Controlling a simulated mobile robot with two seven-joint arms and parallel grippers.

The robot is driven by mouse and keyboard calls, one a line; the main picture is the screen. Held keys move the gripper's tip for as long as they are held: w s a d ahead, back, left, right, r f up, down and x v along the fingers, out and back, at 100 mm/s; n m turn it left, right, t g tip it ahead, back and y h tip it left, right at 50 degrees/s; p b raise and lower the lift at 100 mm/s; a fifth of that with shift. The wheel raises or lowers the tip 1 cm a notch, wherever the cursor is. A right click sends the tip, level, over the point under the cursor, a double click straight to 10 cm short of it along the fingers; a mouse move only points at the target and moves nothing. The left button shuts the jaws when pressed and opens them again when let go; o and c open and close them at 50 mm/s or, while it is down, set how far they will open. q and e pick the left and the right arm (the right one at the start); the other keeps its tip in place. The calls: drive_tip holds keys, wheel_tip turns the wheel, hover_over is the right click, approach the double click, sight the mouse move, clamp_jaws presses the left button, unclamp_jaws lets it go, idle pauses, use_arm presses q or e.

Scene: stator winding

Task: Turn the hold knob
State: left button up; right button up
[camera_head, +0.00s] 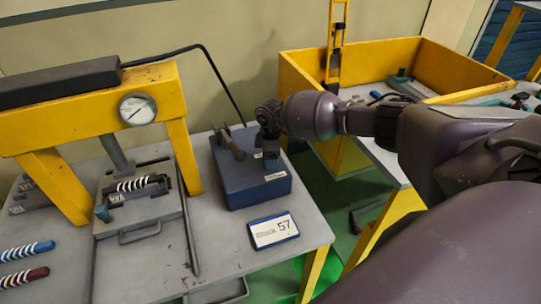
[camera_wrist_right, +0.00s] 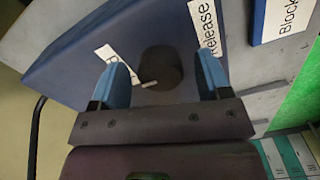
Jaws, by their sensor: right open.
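The hold knob (camera_wrist_right: 161,66) is a dark round knob with a white pointer mark, on top of a blue box (camera_head: 230,187). My right gripper (camera_wrist_right: 162,78) is open, its blue fingers on either side of the knob; I cannot tell whether they touch it. The pointer mark faces the lower left in the right wrist view, toward a white label (camera_wrist_right: 120,63) partly hidden by a finger. The "Release" label (camera_wrist_right: 206,26) lies on the other side. In the head view my right gripper (camera_head: 269,143) hides the knob. My left gripper is not in view.
A yellow press frame (camera_head: 62,187) with a gauge (camera_head: 137,109) stands left of the box. A "Block 57" sign (camera_head: 273,231) lies in front of the box on the grey table (camera_head: 225,262). A yellow bin (camera_head: 296,82) stands at the back right.

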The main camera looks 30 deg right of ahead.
use_arm(q)
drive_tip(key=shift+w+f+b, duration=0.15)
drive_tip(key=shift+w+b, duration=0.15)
drive_tip(key=shift+b, duration=0.4)
use_arm(e)
wheel_tip(320, 180, up, 11)
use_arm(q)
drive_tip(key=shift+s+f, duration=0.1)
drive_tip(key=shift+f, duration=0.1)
use_arm(e)
drive_tip(key=shift+f, duration=0.15)
